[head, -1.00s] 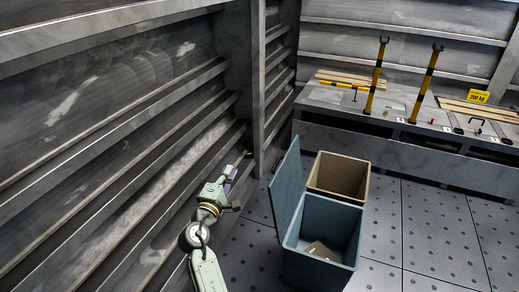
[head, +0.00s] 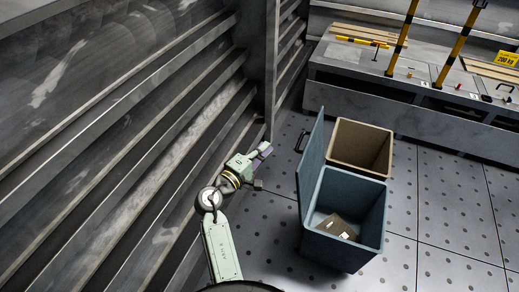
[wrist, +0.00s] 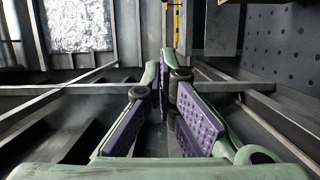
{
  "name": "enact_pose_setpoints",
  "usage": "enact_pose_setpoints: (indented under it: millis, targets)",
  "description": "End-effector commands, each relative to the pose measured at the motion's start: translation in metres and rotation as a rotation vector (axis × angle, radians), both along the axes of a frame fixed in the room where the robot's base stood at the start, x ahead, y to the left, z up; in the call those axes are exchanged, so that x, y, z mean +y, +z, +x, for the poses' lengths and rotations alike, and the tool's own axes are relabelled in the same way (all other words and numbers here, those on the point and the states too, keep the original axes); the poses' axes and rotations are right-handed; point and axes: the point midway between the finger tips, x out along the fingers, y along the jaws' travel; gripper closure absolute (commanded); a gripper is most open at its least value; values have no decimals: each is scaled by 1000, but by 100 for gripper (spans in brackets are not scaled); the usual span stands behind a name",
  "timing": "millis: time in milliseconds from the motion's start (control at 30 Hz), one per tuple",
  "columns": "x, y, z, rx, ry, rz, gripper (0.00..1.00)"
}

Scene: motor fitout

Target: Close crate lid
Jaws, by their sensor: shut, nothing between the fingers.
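The blue-grey crate (head: 340,245) stands on the floor at right of centre in the head view. Its lid (head: 313,150) is open, standing nearly upright along the crate's left side, with a dark handle (head: 300,142) on its outer left face. A brown piece (head: 335,226) lies inside the crate. My gripper (head: 264,150) is shut and empty, left of the lid and clearly apart from it. In the wrist view its purple-padded fingers (wrist: 168,98) show; crate and lid are not recognisable there.
A brown open box (head: 361,147) stands just behind the crate. Ribbed metal wall (head: 110,130) runs close along my arm's left. A grey bench (head: 400,96) with yellow-black posts stands at the back. The floor (head: 445,215) to the right is clear.

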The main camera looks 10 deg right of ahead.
Motion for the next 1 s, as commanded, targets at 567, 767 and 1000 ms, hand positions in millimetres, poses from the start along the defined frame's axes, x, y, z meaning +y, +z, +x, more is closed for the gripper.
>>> enact_pose_setpoints:
  millis: [567, 767, 1000]
  targets:
    - [-77, 0, 21, 1, 0, 1, 100]
    - [-80, -1, 18, 1, 1, 1, 100]
    - [-80, -1, 18, 0, 1, 0, 100]
